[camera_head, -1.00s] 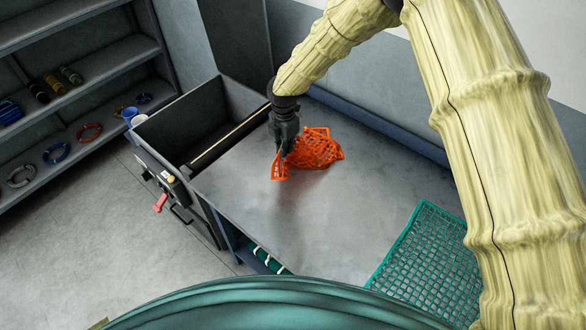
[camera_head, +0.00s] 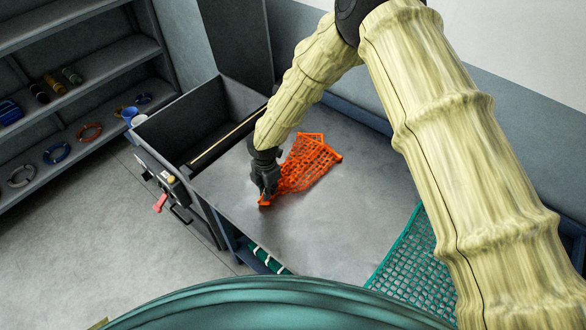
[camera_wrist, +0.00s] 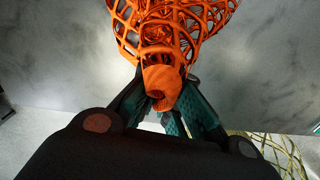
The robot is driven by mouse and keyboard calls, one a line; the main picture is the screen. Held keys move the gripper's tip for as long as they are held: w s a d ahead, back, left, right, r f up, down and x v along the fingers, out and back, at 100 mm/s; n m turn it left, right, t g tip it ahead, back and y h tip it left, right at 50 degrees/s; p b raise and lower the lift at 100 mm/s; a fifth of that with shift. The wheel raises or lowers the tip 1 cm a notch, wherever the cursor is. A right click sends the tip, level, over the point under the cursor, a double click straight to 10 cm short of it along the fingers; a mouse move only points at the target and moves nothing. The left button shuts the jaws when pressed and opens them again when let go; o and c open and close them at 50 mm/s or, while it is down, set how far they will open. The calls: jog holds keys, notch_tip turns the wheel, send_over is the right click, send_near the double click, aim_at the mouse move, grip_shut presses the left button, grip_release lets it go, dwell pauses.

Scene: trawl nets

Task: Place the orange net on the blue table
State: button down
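The orange net (camera_head: 305,164) lies partly spread on the grey metal top of the table (camera_head: 330,225), whose frame is blue at the edges. My gripper (camera_head: 266,190) is at the net's near left corner, low over the table. In the wrist view my gripper (camera_wrist: 165,108) has its teal fingers closed around a bunched orange end of the net (camera_wrist: 165,30). The rest of the net stretches away from the fingers. The exact fingertip contact is partly hidden by the bunched net.
A green net (camera_head: 415,265) hangs over the table's right front part. A dark open bin (camera_head: 205,125) adjoins the table's left back. Shelves (camera_head: 95,80) with rings and spools stand at the far left. The table's middle front is clear.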

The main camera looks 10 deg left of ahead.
jog(key=shift+s+a+f, duration=0.2)
jog(key=shift+s+f, duration=0.45)
jog(key=shift+s, duration=0.05)
jog(key=shift+s+a+f, duration=0.2)
jog(key=shift+s+f, duration=0.45)
jog(key=shift+s, duration=0.05)
jog(key=c, duration=1.2)
grip_release()
jog(key=shift+c, duration=0.2)
jog(key=shift+r, duration=0.15)
jog(key=s+a+r, duration=0.1)
jog(key=s+r, duration=0.3)
jog(key=r, duration=0.5)
jog(key=shift+r, duration=0.4)
jog(key=shift+s+a, duration=0.1)
jog(key=shift+a, duration=0.05)
